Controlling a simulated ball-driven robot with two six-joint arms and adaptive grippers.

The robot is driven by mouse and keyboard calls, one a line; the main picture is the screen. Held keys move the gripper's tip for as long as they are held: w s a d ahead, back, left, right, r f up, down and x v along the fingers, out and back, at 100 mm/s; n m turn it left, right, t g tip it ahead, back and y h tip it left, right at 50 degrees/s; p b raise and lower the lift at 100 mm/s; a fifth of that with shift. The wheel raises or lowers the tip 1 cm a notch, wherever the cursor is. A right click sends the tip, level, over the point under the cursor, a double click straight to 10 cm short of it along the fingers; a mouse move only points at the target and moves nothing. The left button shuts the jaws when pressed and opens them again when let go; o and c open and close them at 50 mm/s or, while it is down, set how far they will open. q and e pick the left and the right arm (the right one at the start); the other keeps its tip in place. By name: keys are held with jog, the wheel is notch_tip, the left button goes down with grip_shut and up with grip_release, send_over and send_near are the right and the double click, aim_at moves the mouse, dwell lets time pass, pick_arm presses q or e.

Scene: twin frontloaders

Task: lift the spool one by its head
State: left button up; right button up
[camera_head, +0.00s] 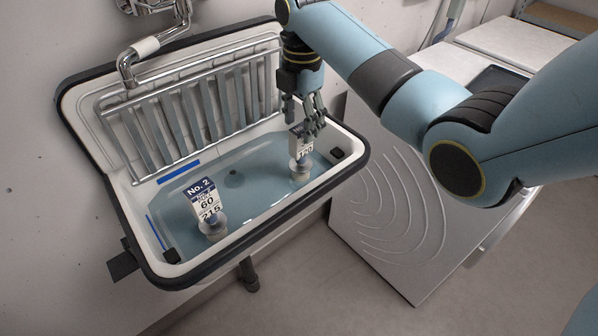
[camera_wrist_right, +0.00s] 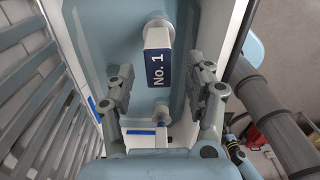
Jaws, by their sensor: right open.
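Spool one (camera_head: 301,148) stands at the right end of the sink basin, a white block with a dark label on a round pale base. In the right wrist view its label reads "No. 1" (camera_wrist_right: 158,66). My right gripper (camera_head: 310,122) points down right over it and hides part of its top. In the wrist view the two open fingers (camera_wrist_right: 161,84) stand to either side of the labelled block, with a gap visible on each side. I cannot tell how far down the fingers reach along the head. My left gripper is not in view.
A second spool marked "No. 2" (camera_head: 205,203) stands at the left of the basin. The sink (camera_head: 262,226) has a raised dark rim and a slatted rack (camera_head: 190,112) behind. A chrome tap (camera_head: 150,45) is at upper left. A white appliance (camera_head: 400,225) stands close on the right.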

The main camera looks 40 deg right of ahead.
aim_at(301, 158)
notch_tip(301, 158, down, 2)
jog(key=shift+f, duration=0.1)
grip_shut()
dwell(0.4)
